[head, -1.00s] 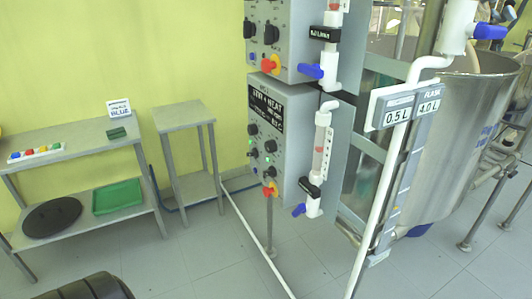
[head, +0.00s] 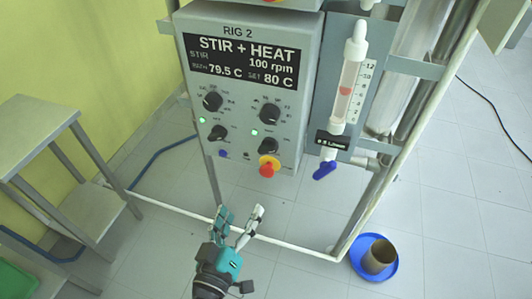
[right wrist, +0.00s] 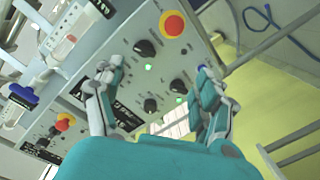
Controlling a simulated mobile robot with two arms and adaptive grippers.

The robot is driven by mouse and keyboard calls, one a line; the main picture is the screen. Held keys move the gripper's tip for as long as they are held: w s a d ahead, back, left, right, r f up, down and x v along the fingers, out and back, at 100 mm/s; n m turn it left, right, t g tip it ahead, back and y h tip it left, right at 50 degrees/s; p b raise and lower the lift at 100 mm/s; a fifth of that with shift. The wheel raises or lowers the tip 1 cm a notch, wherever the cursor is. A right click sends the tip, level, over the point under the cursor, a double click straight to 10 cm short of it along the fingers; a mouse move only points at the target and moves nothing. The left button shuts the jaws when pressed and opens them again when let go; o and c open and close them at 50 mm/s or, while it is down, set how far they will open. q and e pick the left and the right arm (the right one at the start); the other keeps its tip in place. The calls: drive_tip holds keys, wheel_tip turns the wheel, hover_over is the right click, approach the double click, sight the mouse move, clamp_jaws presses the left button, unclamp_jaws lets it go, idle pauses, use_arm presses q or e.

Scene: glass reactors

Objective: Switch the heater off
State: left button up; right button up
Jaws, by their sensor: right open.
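The stir and heat box (head: 310,45), marked RIG 2, faces me in the head view. Its display (head: 243,60) reads 100 rpm, bath 79.5 C and set 80 C. Below are two larger knobs, left (head: 213,101) and right (head: 270,112), and two lower switches, left (head: 217,132) and right (head: 268,144). A green lamp glows beside the left switch (head: 200,119) and the right switch (head: 254,132). My right gripper (head: 241,212) is open and empty, below the box and apart from it. In the right wrist view its fingers (right wrist: 157,85) spread before a control panel (right wrist: 130,70).
A red stop button (head: 267,170) on a yellow collar sits low on the box. A flow tube (head: 348,80) with a blue valve (head: 325,170) stands right of it. A white pipe frame (head: 280,243) crosses below. A blue tray (head: 373,272) holds a brown pot (head: 379,257) on the floor.

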wheel_tip(320, 180, up, 3)
drive_tip(key=m, duration=0.1)
drive_tip(key=p, duration=0.4)
approach(266, 152)
drive_tip(key=shift+t+h, duration=0.3)
drive_tip(key=shift+h, duration=0.1)
drive_tip(key=x, duration=0.8)
drive_tip(key=shift+w+a+f, duration=0.1)
drive_tip(key=shift+w+f, duration=0.1)
drive_tip(key=shift+w, duration=0.2)
use_arm(q)
drive_tip(key=shift+a+r, duration=0.15)
drive_tip(key=shift+r, duration=0.9)
drive_tip(key=shift+a+r, duration=0.1)
drive_tip(key=shift+r, duration=0.9)
use_arm(e)
drive_tip(key=shift+w+f, duration=0.1)
drive_tip(key=shift+w, duration=0.5)
drive_tip(key=c, duration=1.2)
drive_tip(key=shift+o, duration=0.2)
